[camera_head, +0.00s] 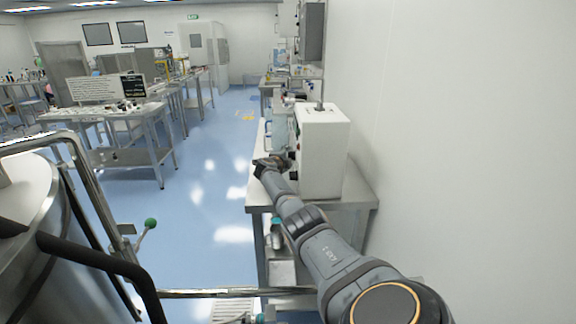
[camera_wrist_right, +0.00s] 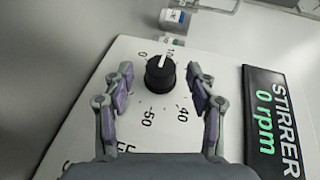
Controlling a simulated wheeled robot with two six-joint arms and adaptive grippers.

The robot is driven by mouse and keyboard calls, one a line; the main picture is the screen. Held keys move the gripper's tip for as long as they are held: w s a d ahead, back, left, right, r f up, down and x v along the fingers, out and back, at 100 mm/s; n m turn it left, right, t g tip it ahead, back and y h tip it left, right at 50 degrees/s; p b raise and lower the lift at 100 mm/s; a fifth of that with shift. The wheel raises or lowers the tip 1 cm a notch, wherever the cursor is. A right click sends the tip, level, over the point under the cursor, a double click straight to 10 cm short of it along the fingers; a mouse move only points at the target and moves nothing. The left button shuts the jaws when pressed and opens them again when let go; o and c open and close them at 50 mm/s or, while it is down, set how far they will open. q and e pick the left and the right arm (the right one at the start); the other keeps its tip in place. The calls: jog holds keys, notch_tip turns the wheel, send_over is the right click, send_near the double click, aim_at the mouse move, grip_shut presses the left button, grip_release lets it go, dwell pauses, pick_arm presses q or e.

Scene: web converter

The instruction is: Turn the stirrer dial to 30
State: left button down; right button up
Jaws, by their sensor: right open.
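The stirrer dial (camera_wrist_right: 160,76) is a round black knob with a white pointer on a white panel (camera_wrist_right: 80,125) in the right wrist view. The pointer is toward the top, near the 10 mark. A display (camera_wrist_right: 268,125) to the right reads STIRRER 0 rpm. In the head view the panel belongs to a white box (camera_head: 322,145) on a steel table. My right gripper (camera_head: 270,164) is at the box's left side. In the wrist view its open fingers (camera_wrist_right: 160,70) are on either side of the dial, with visible gaps. My left gripper is not in view.
The steel table (camera_head: 350,188) stands against the white wall. A steel vessel (camera_head: 40,190) with rails and a green-knobbed lever (camera_head: 150,223) is at left. Blue floor is clear between the vessel and table.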

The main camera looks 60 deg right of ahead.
jog(key=shift+d, duration=0.1)
jog(key=c, duration=1.1)
jog(key=shift+f+h+b, duration=0.3)
jog(key=shift+f+b, duration=0.1)
jog(key=shift+b, duration=0.35)
jog(key=shift+c, duration=0.2)
jog(key=shift+t+b, duration=0.3)
jog(key=shift+r+h, duration=0.2)
jog(key=shift+h, duration=0.1)
jog(key=o, duration=1.1)
jog(key=shift+o, duration=0.2)
jog(key=shift+r, duration=0.1)
